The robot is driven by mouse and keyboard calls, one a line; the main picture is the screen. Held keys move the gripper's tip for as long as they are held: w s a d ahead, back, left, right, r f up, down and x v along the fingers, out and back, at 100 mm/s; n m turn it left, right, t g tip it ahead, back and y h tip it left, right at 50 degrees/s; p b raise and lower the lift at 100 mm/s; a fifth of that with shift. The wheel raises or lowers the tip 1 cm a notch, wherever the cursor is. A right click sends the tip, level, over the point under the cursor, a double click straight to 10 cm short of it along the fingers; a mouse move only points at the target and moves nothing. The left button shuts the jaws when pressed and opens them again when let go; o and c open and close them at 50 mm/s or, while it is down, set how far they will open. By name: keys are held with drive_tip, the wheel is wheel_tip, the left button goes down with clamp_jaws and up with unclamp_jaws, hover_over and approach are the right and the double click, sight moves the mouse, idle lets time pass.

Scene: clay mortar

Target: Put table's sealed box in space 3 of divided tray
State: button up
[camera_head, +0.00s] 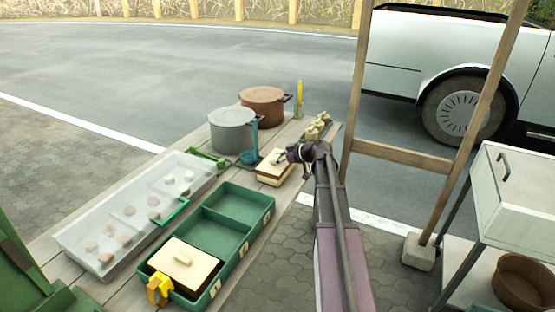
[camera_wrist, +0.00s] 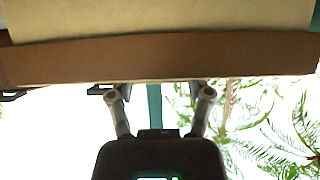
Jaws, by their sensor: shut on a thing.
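The sealed box (camera_head: 270,181), with a cream lid and brown sides, is at the far right part of the table. My gripper (camera_head: 283,158) is at its top and is shut on it. In the wrist view, the box's brown side and cream face (camera_wrist: 160,20) fill the top, against my gripper's fingers (camera_wrist: 162,95). I cannot tell whether the box touches the table. The green divided tray (camera_head: 258,226) is nearer, at the table's right edge. Its near compartment holds another cream-lidded box (camera_head: 183,262); the middle and far compartments look empty. Its side labels are too small to read.
A clear divided container (camera_head: 75,235) with small lumps stands left of the tray. A yellow item (camera_head: 158,289) is at the tray's near corner. A wooden post (camera_head: 354,110) rises right of the table.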

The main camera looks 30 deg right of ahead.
drive_tip(key=shift+f, duration=0.15)
drive_tip(key=o, duration=1.3)
drive_tip(key=shift+s+r, duration=0.1)
drive_tip(key=shift+r, duration=0.2)
drive_tip(key=shift+p+v, duration=2.65)
drive_tip(key=shift+v, duration=3.25)
drive_tip(key=shift+d+f, duration=0.1)
drive_tip(key=shift+f, duration=0.1)
